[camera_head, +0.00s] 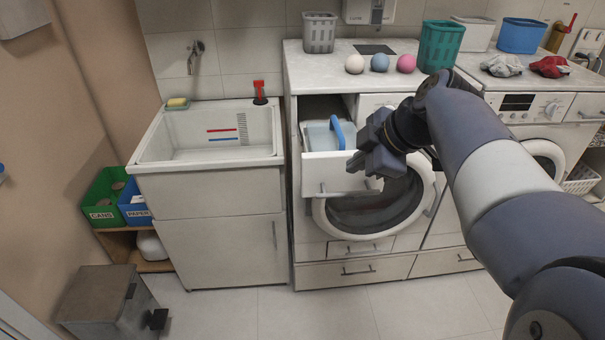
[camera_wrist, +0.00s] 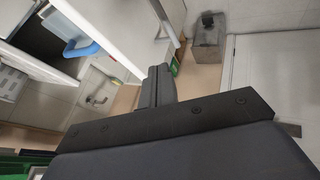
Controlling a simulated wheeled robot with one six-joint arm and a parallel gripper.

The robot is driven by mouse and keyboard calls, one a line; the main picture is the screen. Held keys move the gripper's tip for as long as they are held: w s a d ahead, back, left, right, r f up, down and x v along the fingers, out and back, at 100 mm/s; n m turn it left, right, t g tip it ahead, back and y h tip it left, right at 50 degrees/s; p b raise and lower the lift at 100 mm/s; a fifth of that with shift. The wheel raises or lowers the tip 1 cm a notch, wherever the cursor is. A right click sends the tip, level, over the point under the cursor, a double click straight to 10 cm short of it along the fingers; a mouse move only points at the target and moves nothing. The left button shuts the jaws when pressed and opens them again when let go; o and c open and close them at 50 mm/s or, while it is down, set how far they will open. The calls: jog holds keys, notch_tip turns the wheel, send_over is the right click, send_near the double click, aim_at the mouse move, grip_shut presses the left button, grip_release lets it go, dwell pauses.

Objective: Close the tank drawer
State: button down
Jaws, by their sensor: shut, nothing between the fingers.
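The tank drawer (camera_head: 318,178) is pulled out at the upper left of the left machine. Its white front has a small handle, and a pale tank (camera_head: 318,137) with a blue handle (camera_head: 338,131) sits inside. My gripper (camera_head: 364,172) is shut and empty, in front of the right part of the drawer front. I cannot tell whether it touches the front. In the wrist view the shut fingers (camera_wrist: 157,87) are near the white drawer front (camera_wrist: 115,30), with the blue handle (camera_wrist: 82,48) behind it.
The left machine's round door (camera_head: 375,210) is below the gripper. A sink cabinet (camera_head: 225,245) stands to the left. Three balls (camera_head: 379,62) and several baskets lie on the worktop. A grey pedal bin (camera_head: 105,300) stands at the lower left. The floor ahead is clear.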

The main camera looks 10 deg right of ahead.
jog(key=p, duration=0.1)
send_near(317, 188)
jog(key=x, duration=0.4)
jog(key=shift+w+a+f, duration=0.1)
jog(key=shift+f, duration=0.15)
jog(key=shift+w, duration=0.1)
